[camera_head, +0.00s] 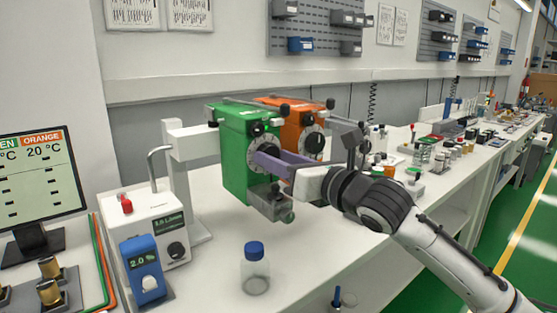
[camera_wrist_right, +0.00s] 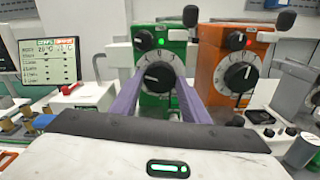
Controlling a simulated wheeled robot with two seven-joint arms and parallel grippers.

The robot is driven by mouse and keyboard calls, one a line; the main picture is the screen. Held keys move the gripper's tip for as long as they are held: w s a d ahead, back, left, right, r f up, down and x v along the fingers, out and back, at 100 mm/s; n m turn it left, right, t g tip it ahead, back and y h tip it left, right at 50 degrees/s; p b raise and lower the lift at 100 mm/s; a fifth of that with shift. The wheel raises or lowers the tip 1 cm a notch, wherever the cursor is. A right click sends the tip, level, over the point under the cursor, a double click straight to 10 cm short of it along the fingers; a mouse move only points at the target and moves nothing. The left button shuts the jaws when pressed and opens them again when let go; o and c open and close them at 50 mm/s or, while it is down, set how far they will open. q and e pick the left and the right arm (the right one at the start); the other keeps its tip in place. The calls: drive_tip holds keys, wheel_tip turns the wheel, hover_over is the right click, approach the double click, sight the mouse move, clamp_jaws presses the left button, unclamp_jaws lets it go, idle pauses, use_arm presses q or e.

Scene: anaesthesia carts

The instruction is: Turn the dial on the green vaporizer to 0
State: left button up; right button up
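The green vaporizer (camera_head: 233,160) stands at the back of the white bench, left of the orange vaporizer (camera_head: 291,128). Its dial (camera_wrist_right: 158,76) is a white-marked disc with a dark centre on the front face; its setting is too small to read. My right gripper (camera_head: 265,158) is in front of this dial. In the right wrist view, its two purple fingers (camera_wrist_right: 159,84) stand apart, one at each side of the dial, with the dial between their tips. I cannot tell whether they touch it. In the head view the fingers partly hide the dial. My left gripper is out of view.
The orange vaporizer's dial (camera_wrist_right: 241,77) is close to the right finger. A clear bottle with a blue cap (camera_head: 255,268) stands at the front. A white device (camera_head: 155,222) and a blue meter (camera_head: 143,272) stand left. Small items crowd the bench to the right.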

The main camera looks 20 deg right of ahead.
drive_tip(key=shift+c, duration=1.4)
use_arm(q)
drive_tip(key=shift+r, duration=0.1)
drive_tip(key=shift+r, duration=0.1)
use_arm(e)
drive_tip(key=shift+r+m+p, duration=0.1)
drive_tip(key=shift+m+p, duration=0.4)
drive_tip(key=shift+p, duration=0.25)
drive_tip(key=m+p, duration=0.6)
drive_tip(key=m, duration=0.2)
drive_tip(key=shift+y+p, duration=0.3)
drive_tip(key=shift+p, duration=0.1)
use_arm(q)
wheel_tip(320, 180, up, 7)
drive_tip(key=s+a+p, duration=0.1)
drive_tip(key=p, duration=0.1)
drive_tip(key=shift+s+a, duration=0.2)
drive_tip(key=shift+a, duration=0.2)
use_arm(e)
drive_tip(key=shift+d+f+m, duration=0.1)
drive_tip(key=shift+f+m, duration=0.05)
drive_tip(key=shift+m, duration=1)
drive_tip(key=shift+f+m, duration=0.1)
drive_tip(key=shift+m, duration=1.05)
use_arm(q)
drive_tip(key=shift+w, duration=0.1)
